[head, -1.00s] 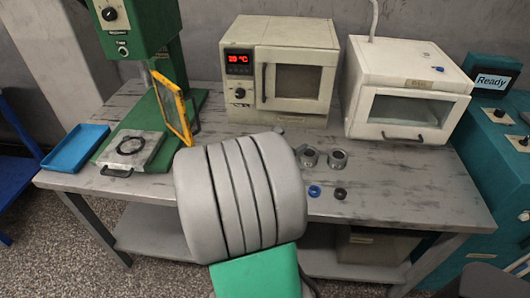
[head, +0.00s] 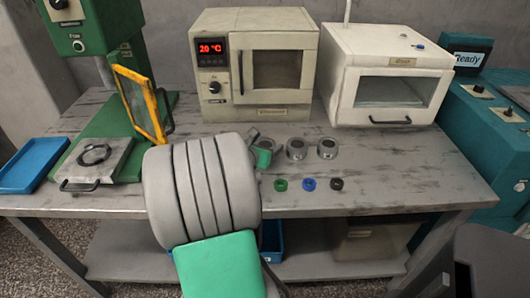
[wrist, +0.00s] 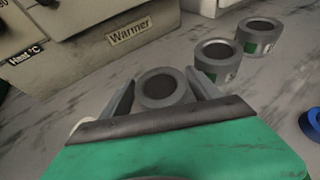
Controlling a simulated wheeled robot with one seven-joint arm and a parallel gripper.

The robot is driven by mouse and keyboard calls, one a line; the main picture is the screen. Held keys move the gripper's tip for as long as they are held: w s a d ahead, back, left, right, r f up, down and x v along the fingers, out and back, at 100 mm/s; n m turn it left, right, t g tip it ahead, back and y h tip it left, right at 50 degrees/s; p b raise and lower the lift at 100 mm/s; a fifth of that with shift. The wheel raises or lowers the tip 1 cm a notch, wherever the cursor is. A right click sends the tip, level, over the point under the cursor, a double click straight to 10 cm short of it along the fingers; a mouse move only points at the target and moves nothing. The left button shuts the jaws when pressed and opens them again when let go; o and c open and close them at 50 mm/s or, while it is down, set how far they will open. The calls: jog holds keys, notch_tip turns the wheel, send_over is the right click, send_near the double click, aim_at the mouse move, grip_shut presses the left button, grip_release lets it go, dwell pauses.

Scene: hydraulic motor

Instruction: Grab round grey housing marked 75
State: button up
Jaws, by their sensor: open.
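Three round grey housings stand in a row on the bench. The leftmost housing (wrist: 162,88) is between the two fingers of my gripper (wrist: 160,80) in the wrist view; the fingers are open on either side of it, and I cannot tell whether they touch it. In the head view my gripper (head: 258,148) partly hides this housing. The middle housing (head: 297,149) and right housing (head: 327,148) stand free to its right; they also show in the wrist view, the middle one (wrist: 216,62) and the right one (wrist: 258,36). I cannot read the number on any housing.
A warmer (head: 255,65) stands behind the housings, and a white cabinet (head: 388,75) is at back right. Green (head: 281,185), blue (head: 309,184) and black (head: 337,184) rings lie in front. A green press with a yellow guard (head: 140,103) stands left. The bench's right side is clear.

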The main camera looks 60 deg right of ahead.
jog(key=x, duration=0.3)
jog(key=shift+a, duration=0.1)
jog(key=shift+c, duration=0.2)
jog(key=shift+r, duration=0.1)
grip_shut()
dwell(0.3)
